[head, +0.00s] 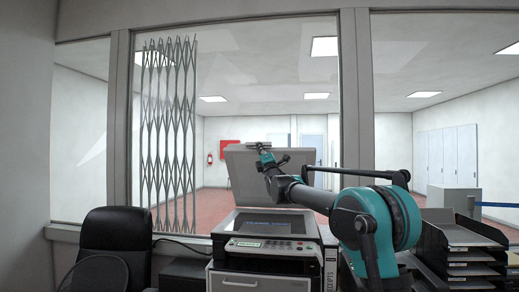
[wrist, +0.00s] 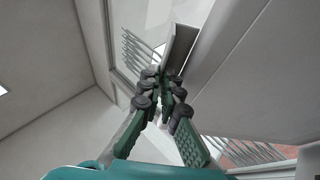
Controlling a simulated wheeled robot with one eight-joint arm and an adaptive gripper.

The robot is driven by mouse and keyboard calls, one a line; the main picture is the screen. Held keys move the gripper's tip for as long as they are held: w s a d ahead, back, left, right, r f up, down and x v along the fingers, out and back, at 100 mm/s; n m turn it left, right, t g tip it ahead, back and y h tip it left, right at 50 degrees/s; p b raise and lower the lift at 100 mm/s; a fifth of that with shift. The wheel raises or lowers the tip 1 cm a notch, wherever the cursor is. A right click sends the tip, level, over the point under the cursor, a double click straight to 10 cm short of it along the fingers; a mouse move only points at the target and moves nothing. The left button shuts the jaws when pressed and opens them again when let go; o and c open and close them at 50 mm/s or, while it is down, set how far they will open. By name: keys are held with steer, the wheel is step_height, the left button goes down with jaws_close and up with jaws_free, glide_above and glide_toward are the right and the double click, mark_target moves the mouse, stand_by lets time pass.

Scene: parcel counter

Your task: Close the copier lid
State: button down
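The copier (head: 265,245) stands at the middle bottom of the head view. Its grey lid (head: 240,172) is raised, tilted up behind the glass (head: 264,224). My arm reaches in from the right, and my gripper (head: 264,153) is at the lid's upper part. In the wrist view the lid (wrist: 240,70) fills much of the right side, with its edge running down towards the fingertips of my gripper (wrist: 165,76). The fingers converge with a narrow gap; whether they touch or hold the lid edge is unclear.
A black office chair (head: 108,238) stands left of the copier. Black paper trays (head: 468,245) stand to the right. A window with a folding metal grille (head: 168,130) is behind the copier, with a mullion (head: 356,100) at the right.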

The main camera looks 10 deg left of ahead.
steer(key=shift+s+f, duration=0.1)
steer(key=s+f+n+y, duration=0.3)
steer(key=s+f, duration=0.7)
steer(key=f, duration=0.3)
steer(key=shift+s+a+t+y, duration=0.2)
steer(key=shift+s+t+y, duration=0.1)
steer(key=shift+s+t, duration=0.1)
steer(key=shift+w+f, duration=0.1)
steer(key=c, duration=2)
jaws_free()
steer(key=shift+c, duration=0.2)
